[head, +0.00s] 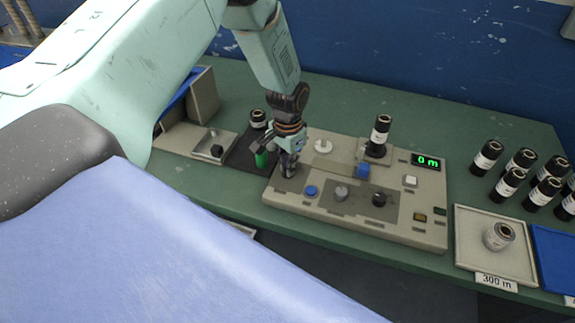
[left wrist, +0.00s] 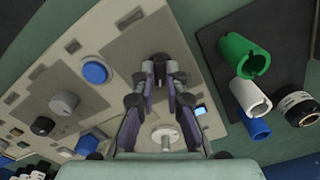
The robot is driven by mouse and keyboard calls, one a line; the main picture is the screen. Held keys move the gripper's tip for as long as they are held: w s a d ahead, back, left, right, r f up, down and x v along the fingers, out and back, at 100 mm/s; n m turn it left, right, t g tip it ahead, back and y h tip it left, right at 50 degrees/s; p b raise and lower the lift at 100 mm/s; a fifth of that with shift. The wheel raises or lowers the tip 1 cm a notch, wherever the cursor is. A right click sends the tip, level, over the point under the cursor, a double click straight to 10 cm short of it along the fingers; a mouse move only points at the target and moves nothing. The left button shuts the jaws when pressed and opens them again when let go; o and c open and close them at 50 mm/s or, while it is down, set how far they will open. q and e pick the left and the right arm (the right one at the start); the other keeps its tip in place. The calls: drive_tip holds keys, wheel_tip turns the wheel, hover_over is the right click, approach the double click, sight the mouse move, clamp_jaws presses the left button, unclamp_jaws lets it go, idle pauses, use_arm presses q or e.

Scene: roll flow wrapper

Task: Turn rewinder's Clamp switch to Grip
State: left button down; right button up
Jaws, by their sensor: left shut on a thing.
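The rewinder (head: 420,225) is a beige control panel on the green bench; it also shows in the left wrist view (left wrist: 120,25). My left gripper (head: 287,172) is at its left end, pointing down. In the left wrist view the gripper (left wrist: 157,75) is shut on a small dark switch (left wrist: 158,62), taken to be the Clamp switch, mostly hidden between the fingertips. Its setting and labels cannot be read. The blue button (head: 311,190), grey knob (head: 341,192) and black knob (head: 379,199) are beside it, untouched. My right gripper is not in view.
A black roll (head: 380,135) stands on the rewinder near the green "0 m" display (head: 427,161). A green core (left wrist: 243,58), white core (left wrist: 248,97) and blue core (left wrist: 256,124) are close to the gripper. A tray (head: 463,245) and several black rolls are at right.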

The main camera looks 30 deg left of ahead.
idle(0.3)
use_arm(q)
drive_tip(key=c, duration=1.4)
unclamp_jaws()
drive_tip(key=shift+f, duration=0.1)
wheel_tip(320, 180, up, 12)
drive_tip(key=shift+r, duration=0.1)
